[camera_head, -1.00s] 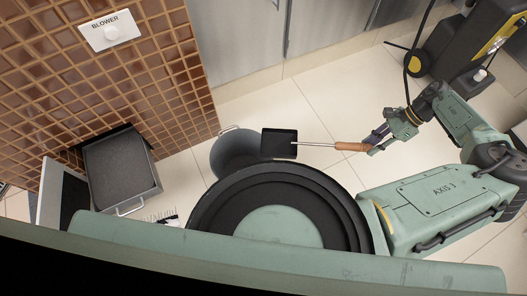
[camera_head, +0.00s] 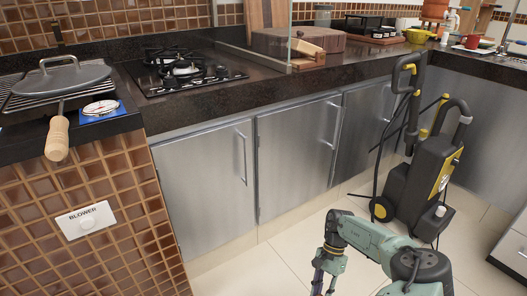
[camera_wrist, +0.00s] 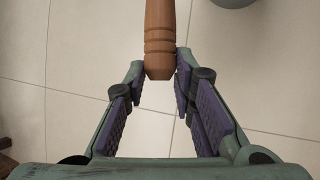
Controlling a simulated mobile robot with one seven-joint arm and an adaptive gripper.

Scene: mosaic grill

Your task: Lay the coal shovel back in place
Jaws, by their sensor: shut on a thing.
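The coal shovel's wooden handle (camera_wrist: 160,35) runs up from between my fingers in the wrist view. My gripper (camera_wrist: 160,72) is shut on the end of this handle. The rest of the shovel lies beyond the top edge of that view. In the head view my gripper (camera_head: 322,280) is at the bottom edge, low over the tiled floor, and the shovel is not visible there.
A black and yellow pressure washer (camera_head: 428,170) stands on the floor to the right of my arm. Steel cabinets (camera_head: 300,150) line the wall behind. A tiled grill block with a blower plate (camera_head: 86,221) is at left, with a lid (camera_head: 62,77) on top. A grey rounded thing (camera_wrist: 235,2) shows at the wrist view's top edge.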

